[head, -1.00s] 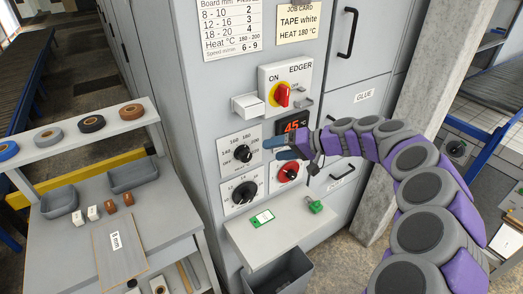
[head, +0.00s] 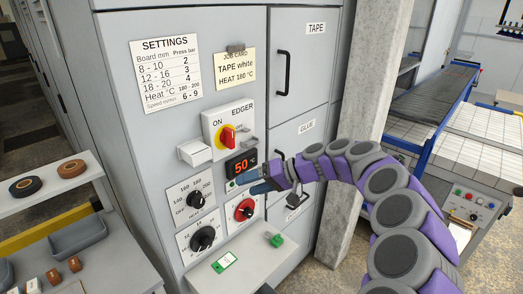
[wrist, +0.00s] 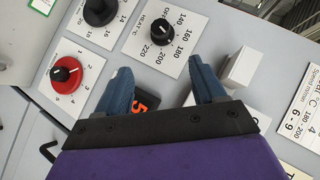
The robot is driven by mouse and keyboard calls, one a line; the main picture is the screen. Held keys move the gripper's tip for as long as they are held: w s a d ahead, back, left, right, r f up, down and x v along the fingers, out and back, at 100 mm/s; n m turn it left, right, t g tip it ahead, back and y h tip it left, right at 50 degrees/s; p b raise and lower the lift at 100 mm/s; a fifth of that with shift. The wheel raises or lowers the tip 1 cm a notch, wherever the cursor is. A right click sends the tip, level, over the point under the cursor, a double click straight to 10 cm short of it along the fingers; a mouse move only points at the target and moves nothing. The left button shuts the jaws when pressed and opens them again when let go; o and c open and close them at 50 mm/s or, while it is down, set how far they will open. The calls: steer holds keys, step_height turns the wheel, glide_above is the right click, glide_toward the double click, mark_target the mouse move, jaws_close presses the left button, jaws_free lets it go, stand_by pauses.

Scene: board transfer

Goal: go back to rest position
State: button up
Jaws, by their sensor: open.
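My gripper (head: 256,180) is open and empty, with purple arm links and blue fingers. In the head view it is in front of the grey edger's control panel, just below the orange display (head: 240,165) reading 50. In the wrist view the gripper (wrist: 160,75) has its fingers spread, one partly covering the display. The black heat knob (head: 195,200) also shows ahead of the fingers in the wrist view (wrist: 163,32). A red dial (head: 244,209) is below the gripper. I cannot tell whether the fingers touch the panel.
A red-and-yellow ON switch (head: 228,136) and a white box (head: 194,152) jut from the panel. A small shelf (head: 200,271) below holds a green-marked tag and a green-and-grey part. A concrete pillar (head: 352,130) stands close behind my arm. A bench with tape rolls is at left.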

steer(key=s+d+r+n+g+h, duration=0.1)
steer(key=s+r+h, duration=0.1)
steer(key=s, duration=0.8)
steer(key=s+r+g+h, duration=0.1)
steer(key=s+r+h, duration=0.1)
steer(key=s, duration=0.8)
steer(key=s+d+f+m+h, duration=0.2)
steer(key=s+d+f+h, duration=0.2)
steer(key=s+d, duration=0.6)
steer(key=s+d+f+m+h, duration=0.3)
steer(key=s+d+f, duration=0.3)
steer(key=s+d, duration=0.4)
steer(key=s+h, duration=0.1)
steer(key=s, duration=0.2)
steer(key=shift+f+m+h, duration=0.2)
steer(key=shift+m+h, duration=0.1)
